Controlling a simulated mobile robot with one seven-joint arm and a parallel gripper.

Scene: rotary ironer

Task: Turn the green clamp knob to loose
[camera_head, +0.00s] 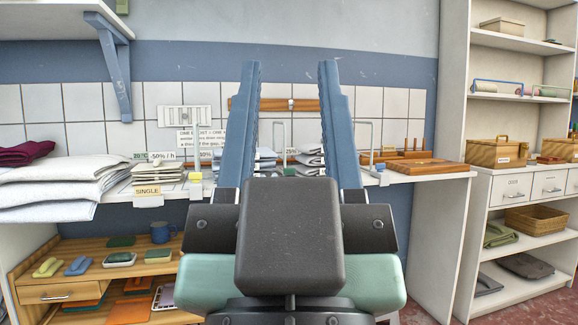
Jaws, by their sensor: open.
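My gripper (289,72) fills the middle of the head view. Its two blue fingers point up and forward, wide apart, with nothing between the tips. I cannot make out a green clamp knob for certain. A thin greenish upright part (279,140) shows between the fingers, too small to identify. My gripper's dark body and pale green wrist hide the middle front of the white counter (428,178).
White folded linens (65,180) lie on the counter at left, beside a "SINGLE" label (147,190). Wooden boards (425,166) lie at right. A wooden shelf unit (60,262) stands below left. White shelving (456,130) stands at right. A blue bracket (116,65) holds a wall shelf upper left.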

